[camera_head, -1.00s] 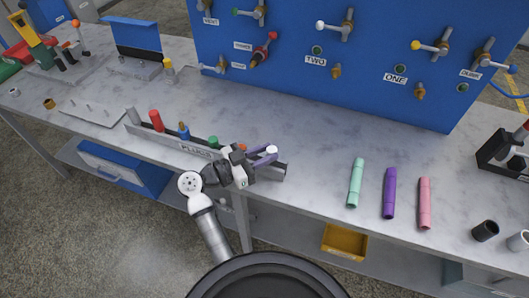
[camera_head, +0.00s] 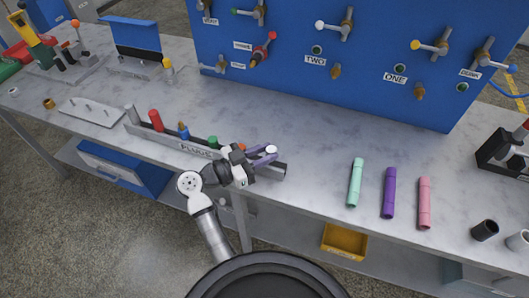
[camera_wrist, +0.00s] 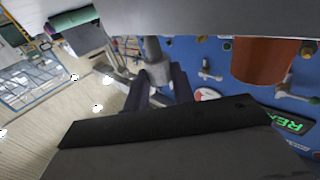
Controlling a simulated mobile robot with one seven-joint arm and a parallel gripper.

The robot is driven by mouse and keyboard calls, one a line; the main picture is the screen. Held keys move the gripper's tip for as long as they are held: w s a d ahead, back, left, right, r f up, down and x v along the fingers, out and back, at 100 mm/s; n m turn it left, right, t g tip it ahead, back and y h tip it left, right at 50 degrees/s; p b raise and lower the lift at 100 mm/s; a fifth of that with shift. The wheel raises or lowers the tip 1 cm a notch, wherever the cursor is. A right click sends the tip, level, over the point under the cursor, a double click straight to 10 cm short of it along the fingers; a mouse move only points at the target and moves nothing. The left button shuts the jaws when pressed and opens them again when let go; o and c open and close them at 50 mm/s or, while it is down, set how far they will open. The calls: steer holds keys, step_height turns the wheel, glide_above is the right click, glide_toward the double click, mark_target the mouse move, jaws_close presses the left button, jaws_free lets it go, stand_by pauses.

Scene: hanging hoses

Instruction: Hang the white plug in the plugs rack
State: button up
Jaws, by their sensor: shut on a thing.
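The plugs rack (camera_head: 190,148) is a long grey holder with a "PLUGS" label, standing along the front edge of the bench. The white plug (camera_head: 271,149) is at my gripper's fingertips (camera_head: 264,155), above or at the rack's right end. My gripper is shut on it. In the wrist view the dark fingers (camera_wrist: 162,92) close around the pale plug (camera_wrist: 152,50). The arm hides part of the rack's right half and the plug's lower part, so I cannot tell whether it sits in a slot.
Red (camera_head: 155,120), blue (camera_head: 183,130) and green (camera_head: 213,142) plugs stand in the rack. Mint (camera_head: 355,182), purple (camera_head: 389,192) and pink (camera_head: 424,203) tubes lie to the right. The blue valve panel (camera_head: 290,60) rises behind. The bench middle is clear.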

steer(key=shift+f, duration=0.25)
steer(key=shift+r, duration=0.3)
steer(key=shift+w+a, duration=0.1)
stand_by(1.5)
steer(key=shift+f, duration=0.3)
steer(key=shift+r, duration=0.25)
stand_by(0.4)
